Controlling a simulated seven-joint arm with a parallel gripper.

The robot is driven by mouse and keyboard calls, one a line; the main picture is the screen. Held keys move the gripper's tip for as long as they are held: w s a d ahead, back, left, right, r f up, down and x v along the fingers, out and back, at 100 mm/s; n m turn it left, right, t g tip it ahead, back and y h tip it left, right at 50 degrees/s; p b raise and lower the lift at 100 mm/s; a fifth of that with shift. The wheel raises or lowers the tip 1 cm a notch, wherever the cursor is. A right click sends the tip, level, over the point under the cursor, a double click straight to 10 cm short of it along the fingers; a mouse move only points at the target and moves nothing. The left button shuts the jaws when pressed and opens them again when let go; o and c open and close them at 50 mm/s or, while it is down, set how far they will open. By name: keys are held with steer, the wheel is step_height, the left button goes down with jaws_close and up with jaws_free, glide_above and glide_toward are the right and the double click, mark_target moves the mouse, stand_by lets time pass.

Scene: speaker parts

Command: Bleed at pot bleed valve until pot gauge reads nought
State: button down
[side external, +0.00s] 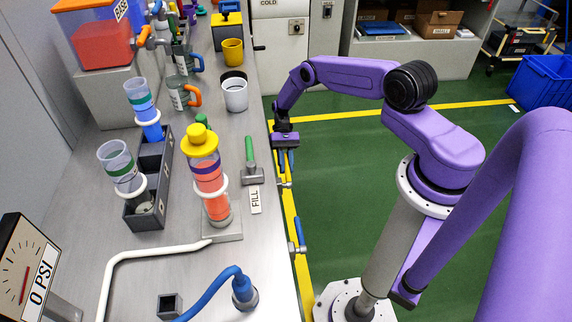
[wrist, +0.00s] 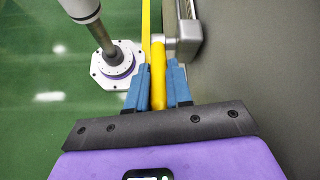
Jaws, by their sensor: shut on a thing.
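My gripper (wrist: 157,88) has its two blue fingers closed around a yellow lever handle (wrist: 158,68), which joins a grey fitting (wrist: 188,45) on the bench's side. In the side view my gripper (side external: 286,158) hangs at the bench's front edge, and the handle there is mostly hidden by it. A boxy gauge (side external: 22,270) at the lower left has a red needle and a plate reading 0 PSI. Its dial is seen at a slant. I cannot tell whether it is the pot gauge. A clear cylinder of orange-red liquid (side external: 208,178) with a yellow cap stands on the bench.
A blue-handled valve (side external: 300,236) sticks out from the front edge nearer the camera. A dark rack (side external: 150,190) holds clear tubes. A blue hose (side external: 212,283) lies at the front.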

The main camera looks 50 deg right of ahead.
steer(key=shift+s, duration=0.15)
steer(key=c, duration=1)
jaws_free()
steer(key=shift+c, duration=0.2)
steer(key=v, duration=0.7)
steer(key=shift+d, duration=0.15)
steer(key=shift+r, duration=0.15)
